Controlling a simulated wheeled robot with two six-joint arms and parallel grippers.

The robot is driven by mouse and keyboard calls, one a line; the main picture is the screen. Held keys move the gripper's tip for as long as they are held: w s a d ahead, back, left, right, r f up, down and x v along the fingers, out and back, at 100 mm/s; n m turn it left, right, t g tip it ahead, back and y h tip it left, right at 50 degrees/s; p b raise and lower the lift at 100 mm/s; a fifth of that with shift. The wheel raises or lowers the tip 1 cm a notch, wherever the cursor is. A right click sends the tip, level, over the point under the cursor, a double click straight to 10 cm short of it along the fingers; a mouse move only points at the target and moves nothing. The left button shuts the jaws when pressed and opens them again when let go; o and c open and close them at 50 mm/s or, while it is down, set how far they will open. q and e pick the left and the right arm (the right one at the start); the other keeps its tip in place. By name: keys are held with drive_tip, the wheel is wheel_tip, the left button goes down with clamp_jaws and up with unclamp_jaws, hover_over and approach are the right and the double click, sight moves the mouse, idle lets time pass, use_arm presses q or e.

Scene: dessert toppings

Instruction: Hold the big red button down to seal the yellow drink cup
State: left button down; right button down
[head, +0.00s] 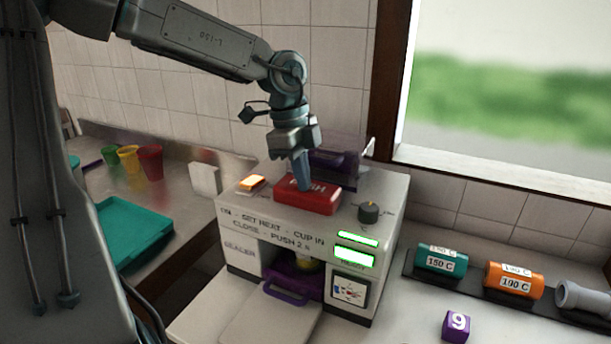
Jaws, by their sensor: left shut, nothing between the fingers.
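The big red button (306,196), marked PUSH, sits on top of the white sealer machine (275,228). My left gripper (304,186) is shut and empty. It points down with its fingertips at the button's top, seemingly touching it; I cannot tell whether the button is pressed in. A yellow cup (307,264) is partly visible inside the sealer's opening, above a purple tray (287,291); most of it is hidden by the housing. An orange switch (252,182) glows, and green displays (354,257) are lit. My right gripper is not in view.
A dark knob (369,211) stands right of the button. Green (440,260) and orange (513,281) rolls lie at the right, with a purple cube marked 9 (457,325) in front. A teal tray (120,229) and several coloured cups, including a red one (150,161), stand left.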

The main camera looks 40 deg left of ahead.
use_arm(q)
drive_tip(key=shift+s+d+f+b, duration=0.15)
drive_tip(key=shift+s+d+b, duration=0.1)
drive_tip(key=shift+s, duration=0.15)
drive_tip(key=shift+s+d+f+b, duration=0.1)
drive_tip(key=shift+s+b, duration=0.15)
drive_tip(key=shift+s, duration=0.1)
drive_tip(key=shift+s+d+r+b, duration=0.15)
drive_tip(key=shift+s+r+b, duration=0.4)
drive_tip(key=shift+s, duration=0.45)
drive_tip(key=shift+r, duration=0.1)
drive_tip(key=shift+w+r, duration=0.1)
drive_tip(key=shift+r+p, duration=0.45)
drive_tip(key=shift+r, duration=0.1)
drive_tip(key=d+p+v, duration=0.1)
drive_tip(key=p+v, duration=0.2)
drive_tip(key=v, duration=0.3)
drive_tip(key=shift+s+d+r, duration=0.2)
drive_tip(key=shift+s+r, duration=0.1)
drive_tip(key=shift+r, duration=0.15)
